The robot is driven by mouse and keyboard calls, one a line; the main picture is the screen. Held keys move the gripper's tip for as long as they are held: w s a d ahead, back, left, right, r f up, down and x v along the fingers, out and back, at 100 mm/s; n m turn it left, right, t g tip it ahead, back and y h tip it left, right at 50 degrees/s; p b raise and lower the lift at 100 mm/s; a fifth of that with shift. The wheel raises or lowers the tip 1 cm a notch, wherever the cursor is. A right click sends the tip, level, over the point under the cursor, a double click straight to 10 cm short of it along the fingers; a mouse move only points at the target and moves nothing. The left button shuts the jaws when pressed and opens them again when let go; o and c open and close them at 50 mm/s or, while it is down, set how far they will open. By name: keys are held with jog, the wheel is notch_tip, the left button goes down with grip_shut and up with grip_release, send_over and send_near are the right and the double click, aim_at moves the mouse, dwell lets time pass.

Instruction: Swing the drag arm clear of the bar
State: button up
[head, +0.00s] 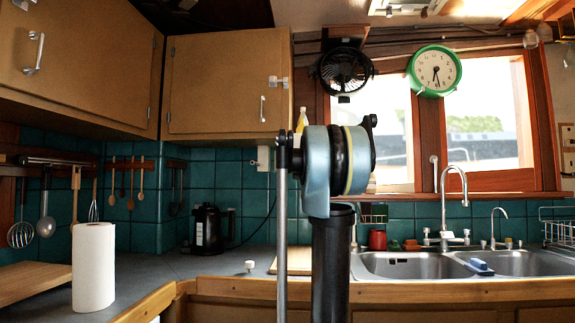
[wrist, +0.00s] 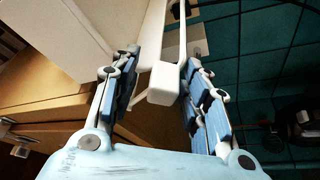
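My gripper (wrist: 159,62) shows in the wrist view with its two blue-padded fingers spread. A small white block (wrist: 164,84) shows between the fingers, and a visible gap separates it from the left finger. A slim white upright strip (wrist: 183,35) rises beside the right fingertip. These may be parts of the drag arm and bar, but I cannot tell which is which or whether the right finger touches them. In the head view my arm hides the gripper. A small white fitting (head: 264,158) shows on the tiled wall just left of my arm.
A white paper roll (head: 93,267) stands on the left counter. A dark kettle (head: 208,229) stands at the back. Wooden cupboards (head: 215,88) hang above. The sink (head: 405,266) and taps lie to the right. Teal tiles (wrist: 250,50) show close by in the wrist view.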

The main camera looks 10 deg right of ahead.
jog(key=shift+f, duration=0.1)
jog(key=shift+s, duration=0.2)
jog(key=v, duration=1.1)
jog(key=shift+s, duration=0.25)
jog(key=shift+s+a+f, duration=0.1)
